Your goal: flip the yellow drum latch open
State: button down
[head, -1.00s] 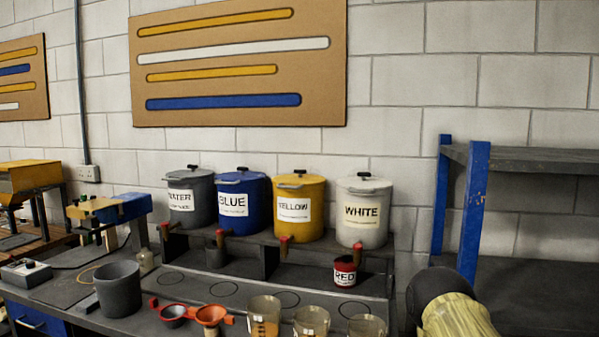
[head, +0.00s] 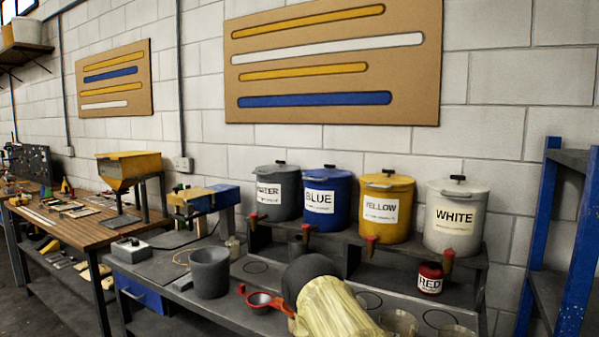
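The yellow drum (head: 400,224) stands on the raised rack between the blue drum (head: 326,231) and the white drum (head: 468,192). Its label reads YELLOW, and its lid carries a black knob (head: 388,171). A small grey latch-like piece (head: 380,186) lies along the lid's front edge; it is too small to tell how it is set. A red-handled tap (head: 371,241) is below the drum. Part of my arm, a pale yellow sleeve with a dark rounded end, rises in the lower middle, in front of the rack and well below the lid. My gripper's fingers do not show.
The grey water drum (head: 276,207) stands left of the blue one. A red tin (head: 430,279) sits under the white drum. A grey bucket (head: 210,272), a red-handled ladle (head: 262,300) and clear cups (head: 398,322) are on the bench. A blue-posted shelf (head: 577,245) stands at right.

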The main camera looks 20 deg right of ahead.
aim_at(388, 171)
jog(key=u, duration=1.2)
jog(key=i, duration=2.8)
jog(key=z, duration=3.65)
